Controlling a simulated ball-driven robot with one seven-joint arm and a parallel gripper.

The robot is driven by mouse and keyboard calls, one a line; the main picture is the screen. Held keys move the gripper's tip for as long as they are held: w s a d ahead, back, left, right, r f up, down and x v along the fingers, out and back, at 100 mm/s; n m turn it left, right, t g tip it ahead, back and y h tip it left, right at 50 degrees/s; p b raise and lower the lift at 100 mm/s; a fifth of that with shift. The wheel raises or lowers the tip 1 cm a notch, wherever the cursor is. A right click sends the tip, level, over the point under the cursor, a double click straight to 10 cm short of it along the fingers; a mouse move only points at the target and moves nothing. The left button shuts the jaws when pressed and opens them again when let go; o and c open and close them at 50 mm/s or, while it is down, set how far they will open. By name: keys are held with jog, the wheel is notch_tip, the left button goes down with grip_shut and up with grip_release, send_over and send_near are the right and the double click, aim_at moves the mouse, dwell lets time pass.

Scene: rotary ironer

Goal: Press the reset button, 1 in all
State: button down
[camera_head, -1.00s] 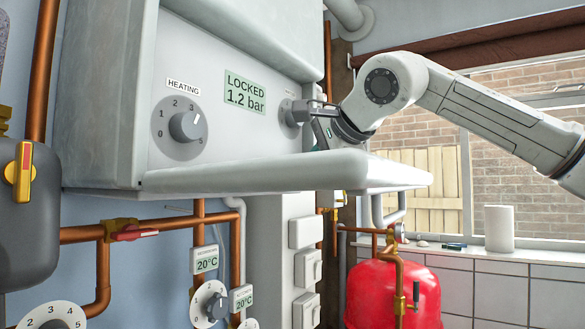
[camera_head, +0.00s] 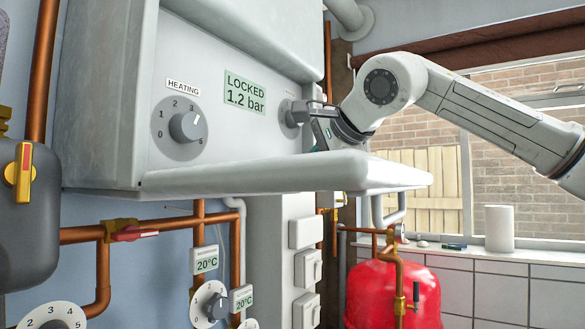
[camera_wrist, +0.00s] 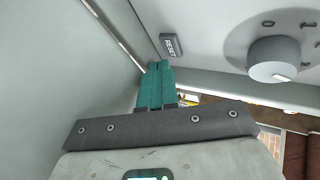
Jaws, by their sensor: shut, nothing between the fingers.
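A small RESET label (camera_wrist: 171,46) is on the pale boiler panel in the wrist view. The reset button itself is not visible; my fingertips cover the panel just beside and below the label. My gripper (camera_wrist: 158,68) has its teal fingers shut together with nothing between them, pointing at the panel. I cannot tell whether the tips touch it. In the head view my gripper (camera_head: 326,130) is at the right end of the boiler front, past the second knob (camera_head: 298,113). The green display (camera_head: 245,93) reads LOCKED 1.2 bar.
A large round knob (camera_wrist: 274,60) is right of the label in the wrist view. The heating dial (camera_head: 186,127) is left of the display. A pale ledge (camera_head: 285,172) juts out below the panel and my gripper. A red tank (camera_head: 378,295) stands lower right.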

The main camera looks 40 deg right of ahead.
jog(key=shift+w+a, duration=0.15)
jog(key=shift+w, duration=0.2)
jog(key=shift+w+a+p, duration=0.2)
jog(key=shift+w+p, duration=0.15)
jog(key=shift+p, duration=0.05)
dwell(0.6)
dwell(0.3)
jog(key=shift+s+d, duration=0.3)
jog(key=shift+s, duration=0.45)
jog(key=shift+s+d+b, duration=0.25)
jog(key=shift+s+d, duration=0.1)
jog(key=shift+s, duration=0.4)
jog(key=shift+s+d+b, duration=0.3)
jog(key=shift+s, duration=0.5)
jog(key=shift+s+d+b, duration=0.25)
jog(key=shift+s+d, duration=0.1)
jog(key=shift+s, duration=0.4)
